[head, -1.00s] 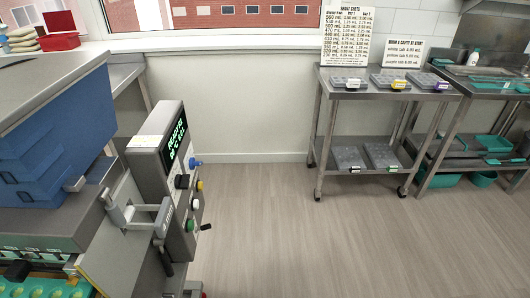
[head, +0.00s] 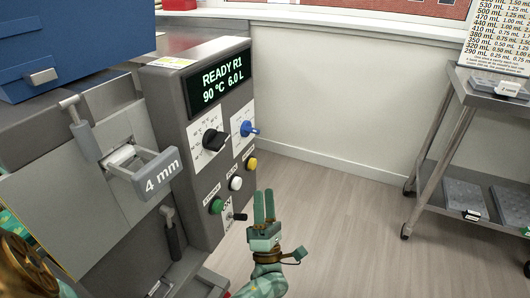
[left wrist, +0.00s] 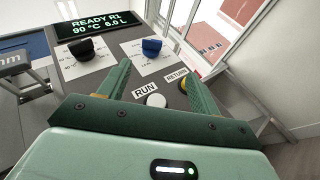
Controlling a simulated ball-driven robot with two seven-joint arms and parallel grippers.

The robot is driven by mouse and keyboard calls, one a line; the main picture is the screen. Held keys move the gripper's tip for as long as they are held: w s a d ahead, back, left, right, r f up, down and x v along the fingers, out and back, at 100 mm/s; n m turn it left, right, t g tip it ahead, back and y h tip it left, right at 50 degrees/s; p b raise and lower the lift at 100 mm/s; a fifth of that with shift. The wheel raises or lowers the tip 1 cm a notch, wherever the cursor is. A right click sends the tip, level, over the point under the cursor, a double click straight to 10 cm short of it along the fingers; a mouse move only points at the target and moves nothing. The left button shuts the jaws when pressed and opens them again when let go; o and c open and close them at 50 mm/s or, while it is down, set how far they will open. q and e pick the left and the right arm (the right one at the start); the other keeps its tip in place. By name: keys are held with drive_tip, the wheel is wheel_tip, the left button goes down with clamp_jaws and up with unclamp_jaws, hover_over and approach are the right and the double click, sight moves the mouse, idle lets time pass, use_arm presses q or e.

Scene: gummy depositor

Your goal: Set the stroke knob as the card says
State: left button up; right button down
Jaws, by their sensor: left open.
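The machine's control panel (head: 222,130) carries a black knob (head: 213,140) on a white dial and, right of it, a blue knob (head: 248,129) on another. I cannot read which is the stroke knob. Both show in the left wrist view, black (left wrist: 87,48) and blue (left wrist: 151,46). The card with mL rows (head: 497,45) is at the upper right, cut off by the frame. My left gripper (head: 263,200) is open and empty, below and right of the blue knob. In the wrist view its fingers (left wrist: 157,75) point up the panel, apart from the knobs. My right gripper is out of view.
The display (head: 221,82) reads READY R1, 90 °C, 6.0 L. Green (head: 216,206), white (head: 236,183) and yellow (head: 252,164) buttons and a black lever (head: 238,216) sit below the knobs. A handle marked 4 mm (head: 160,173) juts out at left. The floor right of the panel is clear.

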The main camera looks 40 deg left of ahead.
sight(253, 131)
use_arm(q)
drive_tip(key=w+a+r, duration=0.2)
drive_tip(key=r, duration=0.2)
drive_tip(key=w+a+r+n+g+y, duration=0.1)
drive_tip(key=w+a+r, duration=0.1)
drive_tip(key=a+r, duration=0.1)
drive_tip(key=w+a+r+n, duration=0.1)
drive_tip(key=w+a+r, duration=0.1)
drive_tip(key=r, duration=0.3)
drive_tip(key=shift+w+a+r+g+y, duration=0.2)
drive_tip(key=shift+a+g+y, duration=0.15)
drive_tip(key=shift+a, duration=0.3)
drive_tip(key=shift+w+a+r, duration=0.2)
drive_tip(key=shift+a+r, duration=0.05)
drive_tip(key=shift+r, duration=0.05)
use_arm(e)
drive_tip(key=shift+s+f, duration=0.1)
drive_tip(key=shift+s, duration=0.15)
use_arm(q)
drive_tip(key=c, duration=1)
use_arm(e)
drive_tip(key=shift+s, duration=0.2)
